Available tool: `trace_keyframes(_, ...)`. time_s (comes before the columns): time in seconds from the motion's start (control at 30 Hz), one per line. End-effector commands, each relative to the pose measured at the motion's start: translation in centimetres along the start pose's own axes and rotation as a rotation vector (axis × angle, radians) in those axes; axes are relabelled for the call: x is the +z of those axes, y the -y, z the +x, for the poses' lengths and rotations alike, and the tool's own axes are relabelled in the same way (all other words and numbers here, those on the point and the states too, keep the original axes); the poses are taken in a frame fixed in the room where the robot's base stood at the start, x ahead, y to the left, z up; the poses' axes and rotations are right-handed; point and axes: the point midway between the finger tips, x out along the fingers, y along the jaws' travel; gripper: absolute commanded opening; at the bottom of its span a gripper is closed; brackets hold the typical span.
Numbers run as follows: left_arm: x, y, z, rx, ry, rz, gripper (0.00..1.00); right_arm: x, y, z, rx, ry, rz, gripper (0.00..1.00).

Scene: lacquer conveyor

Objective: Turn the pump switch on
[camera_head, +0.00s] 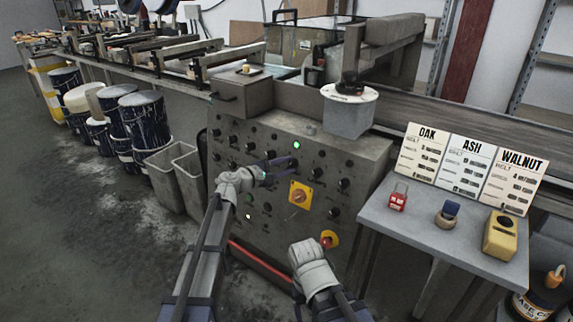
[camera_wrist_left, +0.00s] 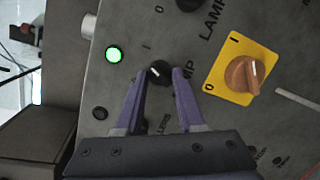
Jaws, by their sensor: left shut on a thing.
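A grey control panel (camera_head: 225,140) carries rows of small black knobs. In the left wrist view a black knob (camera_wrist_left: 160,72) sits between my left fingertips (camera_wrist_left: 161,80), beside a label ending in "MP" that is partly covered by a finger. Its pale mark points to the upper left. My left gripper (camera_head: 280,172) is shut on this knob, against the panel. A lit green lamp (camera_wrist_left: 114,54) is just left of the knob; it also shows in the head view (camera_head: 296,145). My right arm is low in front of the panel, its fingers not visible.
An orange rotary switch on a yellow plate (camera_wrist_left: 242,72) is right of the gripper. A red-orange button on yellow (camera_head: 329,240) is beside my right wrist. A side table (camera_head: 400,222) holds cards, a red padlock (camera_head: 398,197) and a yellow device (camera_head: 499,236).

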Motion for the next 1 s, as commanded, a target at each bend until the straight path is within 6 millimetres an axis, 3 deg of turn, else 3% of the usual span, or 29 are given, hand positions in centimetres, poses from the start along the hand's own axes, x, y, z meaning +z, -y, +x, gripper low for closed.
trace_keyframes(0.77,0.05,0.02,0.00,-0.020,-0.005,0.099,0.00,0.03,-0.02,-0.45,-0.001,0.000,0.000,0.73)
trace_keyframes(0.8,0.05,0.02,0.00,-0.020,-0.005,0.099,0.39,0.03,-0.02,-0.45,-0.001,0.000,0.000,0.73)
trace_keyframes(1.0,0.05,0.00,0.00,-0.020,-0.005,0.097,0.61,0.03,-0.02,-0.45,-0.001,0.000,0.000,0.73)
